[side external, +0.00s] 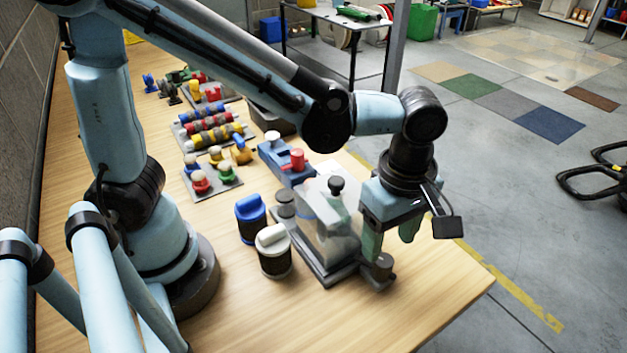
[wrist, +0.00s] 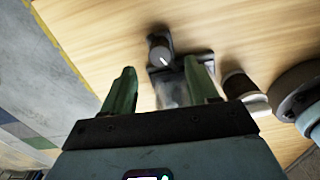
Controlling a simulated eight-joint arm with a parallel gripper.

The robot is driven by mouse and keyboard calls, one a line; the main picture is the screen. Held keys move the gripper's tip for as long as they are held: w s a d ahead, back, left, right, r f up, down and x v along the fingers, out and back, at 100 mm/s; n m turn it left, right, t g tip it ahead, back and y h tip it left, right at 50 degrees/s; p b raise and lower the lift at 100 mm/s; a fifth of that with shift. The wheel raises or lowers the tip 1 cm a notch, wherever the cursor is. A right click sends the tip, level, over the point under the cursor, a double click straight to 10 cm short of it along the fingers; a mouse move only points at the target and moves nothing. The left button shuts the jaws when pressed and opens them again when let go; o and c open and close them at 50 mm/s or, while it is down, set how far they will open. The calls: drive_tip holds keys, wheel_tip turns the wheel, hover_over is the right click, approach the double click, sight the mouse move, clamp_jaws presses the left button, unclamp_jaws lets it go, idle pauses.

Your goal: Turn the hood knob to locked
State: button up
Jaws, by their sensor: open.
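A clear hood (side external: 325,225) with a black knob on top (side external: 336,184) stands on a dark base plate (side external: 318,272). A dark round knob (side external: 380,266) sits at the plate's front right corner. In the wrist view this round knob (wrist: 160,50) carries a short white mark, which points obliquely; no lock label is readable. My gripper (side external: 391,240) has green fingers and is open, with nothing between them. It is above and beside the hood on the right, near the round knob but apart from it. In the wrist view my gripper (wrist: 161,70) frames the knob just beyond its fingertips.
A white-topped black jar (side external: 273,250) and a blue-topped jar (side external: 250,218) stand left of the hood. A blue fixture with a red knob (side external: 292,160) is behind. Several coloured part trays lie farther back. The table front is clear; its right edge (side external: 470,290) is close.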

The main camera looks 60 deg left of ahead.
sight(384, 259)
drive_tip(key=shift+f, duration=3.1)
drive_tip(key=shift+c, duration=0.3)
